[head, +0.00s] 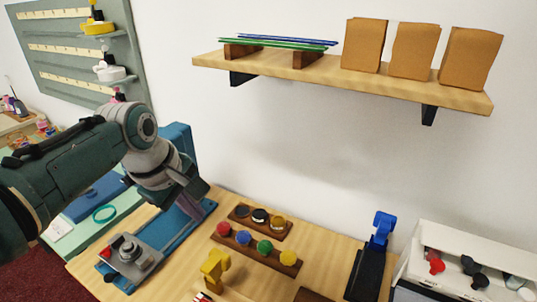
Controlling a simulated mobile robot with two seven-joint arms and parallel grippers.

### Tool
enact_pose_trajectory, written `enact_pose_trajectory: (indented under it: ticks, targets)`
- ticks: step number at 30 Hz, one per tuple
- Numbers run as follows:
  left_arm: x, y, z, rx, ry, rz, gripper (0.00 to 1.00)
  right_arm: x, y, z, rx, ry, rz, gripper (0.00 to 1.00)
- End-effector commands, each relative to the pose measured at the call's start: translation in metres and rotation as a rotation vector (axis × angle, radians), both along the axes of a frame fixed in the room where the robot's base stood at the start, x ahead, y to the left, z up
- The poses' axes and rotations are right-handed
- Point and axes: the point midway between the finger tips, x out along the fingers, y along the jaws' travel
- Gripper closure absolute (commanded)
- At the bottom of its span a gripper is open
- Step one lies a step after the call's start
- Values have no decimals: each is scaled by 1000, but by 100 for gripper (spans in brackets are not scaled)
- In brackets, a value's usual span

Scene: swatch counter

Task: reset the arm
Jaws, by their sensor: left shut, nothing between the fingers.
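My left arm (60,170) comes in from the left, and its wrist (140,130) bends down over the left part of the wooden counter. My left gripper (193,205) points down and to the right above a blue board (165,235). Its fingers are together and I see nothing held in them. Part of the fingers is hard to make out against the blue board. My right gripper and right arm are not in view.
A grey device with a red knob (128,257) stands at the counter's front left. Racks of coloured knobs (256,248), a yellow stand (215,268) and a blue-topped stand (374,245) stand rightward. A wall shelf (340,78) holds brown bags. A white box (450,255) is at right.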

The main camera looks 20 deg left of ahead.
Motion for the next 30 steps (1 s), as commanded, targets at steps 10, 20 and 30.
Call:
enact_pose_trajectory:
  ticks: [10, 20, 30]
  targets:
    - [0, 0, 2, 0, 0, 0, 100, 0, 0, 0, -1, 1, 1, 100]
    - [-12, -2, 0, 46, 6, -82, 100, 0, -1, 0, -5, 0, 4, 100]
    - [-126, -48, 12, 384, 45, -899, 100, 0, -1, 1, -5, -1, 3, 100]
